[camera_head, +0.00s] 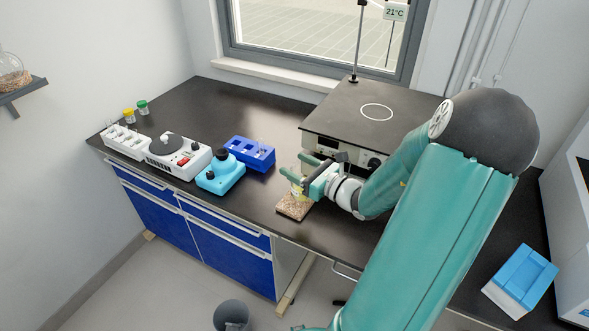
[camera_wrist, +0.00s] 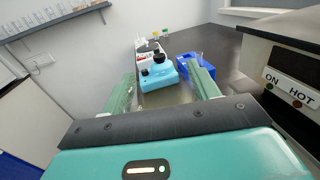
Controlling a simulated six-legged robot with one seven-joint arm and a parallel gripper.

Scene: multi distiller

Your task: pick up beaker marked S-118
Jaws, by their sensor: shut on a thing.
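A small clear beaker (camera_head: 297,191) with a pale yellowish tint is between the fingers of my gripper (camera_head: 296,168), at the bench's front edge. My gripper is shut on it. The beaker is just over a speckled brown mat (camera_head: 293,208); I cannot tell whether it touches the mat. In the wrist view my gripper's two green fingers (camera_wrist: 163,82) stand on either side of the faint glass. No S-118 mark is readable.
A hotplate box (camera_head: 365,118) with a stand is behind the arm. A blue rack (camera_head: 250,153), a turquoise device (camera_head: 220,174), a white device (camera_head: 178,156) and a white rack (camera_head: 126,141) stand to the left. Dark bench is clear between the blue rack and mat.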

